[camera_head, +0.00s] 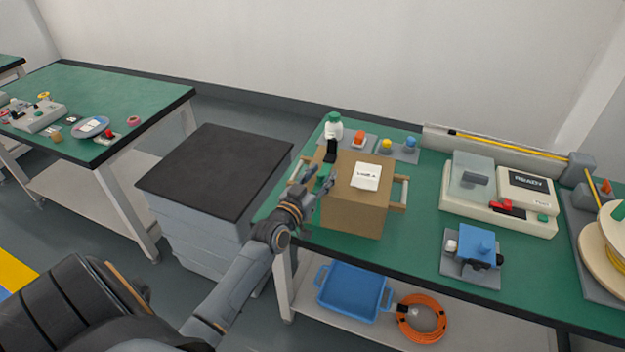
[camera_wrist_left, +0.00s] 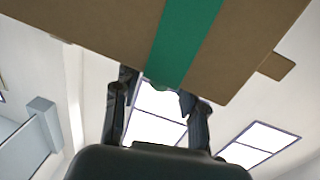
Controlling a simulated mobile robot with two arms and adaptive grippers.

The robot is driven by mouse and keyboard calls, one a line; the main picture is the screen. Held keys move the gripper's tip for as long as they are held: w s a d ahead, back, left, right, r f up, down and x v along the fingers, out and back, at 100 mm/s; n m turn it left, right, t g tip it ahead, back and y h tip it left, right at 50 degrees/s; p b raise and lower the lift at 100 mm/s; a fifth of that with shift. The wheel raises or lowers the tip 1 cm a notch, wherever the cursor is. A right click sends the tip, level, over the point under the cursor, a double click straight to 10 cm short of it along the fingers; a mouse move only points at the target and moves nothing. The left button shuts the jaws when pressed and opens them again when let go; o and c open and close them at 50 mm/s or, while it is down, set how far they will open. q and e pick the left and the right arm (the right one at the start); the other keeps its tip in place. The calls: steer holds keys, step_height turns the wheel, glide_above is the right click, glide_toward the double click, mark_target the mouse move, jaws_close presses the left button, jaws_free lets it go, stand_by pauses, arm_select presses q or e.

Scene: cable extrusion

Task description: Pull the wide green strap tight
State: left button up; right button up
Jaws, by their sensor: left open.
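A brown cardboard box (camera_head: 350,212) with a white label card (camera_head: 366,176) on top stands on the green table, between two wooden side handles. The wide green strap (camera_wrist_left: 187,40) lies flat against the box in the left wrist view. Its lower end shows between the fingers. My left gripper (camera_head: 320,179) is at the box's left side, close to the left handle. In the wrist view its two fingers (camera_wrist_left: 158,92) are apart on either side of the strap end; contact is unclear. My right gripper is not visible.
A black item (camera_head: 331,150) is at the box's far left edge. Small holders with a bottle (camera_head: 334,126) stand behind. A machine marked READY (camera_head: 527,190) and a blue fixture (camera_head: 480,243) are to the right. A dark-topped cabinet (camera_head: 215,170) stands left.

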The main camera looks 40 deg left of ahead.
arm_select(q)
steer(key=s+d, duration=0.1)
steer(key=s, duration=1)
steer(key=shift+s, duration=0.3)
steer(key=shift+d, duration=0.15)
